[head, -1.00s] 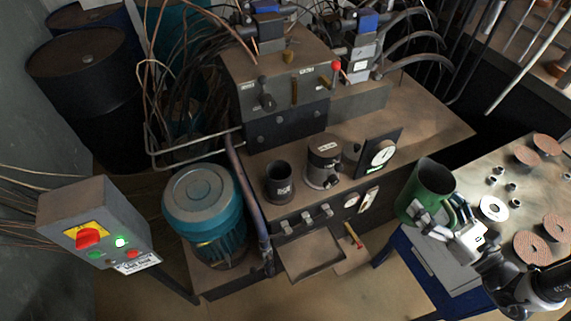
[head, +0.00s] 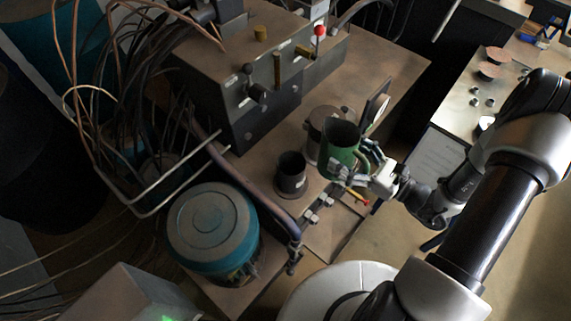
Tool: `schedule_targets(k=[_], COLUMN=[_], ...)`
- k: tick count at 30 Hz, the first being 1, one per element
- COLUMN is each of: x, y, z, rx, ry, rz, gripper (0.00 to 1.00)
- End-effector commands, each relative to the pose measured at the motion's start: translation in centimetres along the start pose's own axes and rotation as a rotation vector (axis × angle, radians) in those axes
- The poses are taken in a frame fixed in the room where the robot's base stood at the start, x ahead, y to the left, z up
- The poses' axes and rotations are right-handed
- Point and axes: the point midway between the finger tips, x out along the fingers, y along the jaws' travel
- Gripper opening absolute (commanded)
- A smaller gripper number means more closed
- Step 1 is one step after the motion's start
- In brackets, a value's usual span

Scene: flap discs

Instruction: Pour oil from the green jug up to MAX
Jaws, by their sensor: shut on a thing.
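The green jug (head: 338,143) is upright and open at the top. My gripper (head: 358,170) is shut on it from the right, near its handle. The jug is at the front edge of the brown machine top, in front of a grey capped cylinder (head: 322,122) and partly hiding it. A dark open cup-shaped filler (head: 291,174) stands just left of the jug, apart from it. Its inside looks dark. I cannot make out a MAX mark or an oil level, and the oil in the jug is not visible.
A valve block with levers and a red knob (head: 320,30) rises behind. A round gauge (head: 378,115) is just behind the jug. A workbench with discs (head: 489,70) is at the right.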

Motion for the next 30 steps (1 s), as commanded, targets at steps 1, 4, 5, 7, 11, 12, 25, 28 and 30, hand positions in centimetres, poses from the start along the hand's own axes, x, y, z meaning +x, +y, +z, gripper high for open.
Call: schedule_targets(k=[1,4,5,7,11,12,25,28,30], x=[-0.5,-1.1,-1.3,-1.7,-2.2,-2.3,-2.6,-2.6,-2.6], y=[0.9,2.7,3.3,4.6,6.8,7.3,9.2,9.2,9.1], z=[-2.5,-5.7,-6.6,-8.6,-11.4,-11.9,-13.4,-13.4,-13.3], rx=[0.008,0.009,0.009,0.008,0.006,0.004,-0.004,-0.005,-0.005], ry=[-0.001,0.0,0.0,-0.002,-0.009,-0.011,-0.02,-0.02,-0.015], rz=[-0.007,-0.011,-0.013,-0.017,-0.022,-0.024,-0.027,-0.027,-0.026], gripper=[0.34,0.34,0.34,0.34,0.34,0.34,0.34,0.34,0.34])
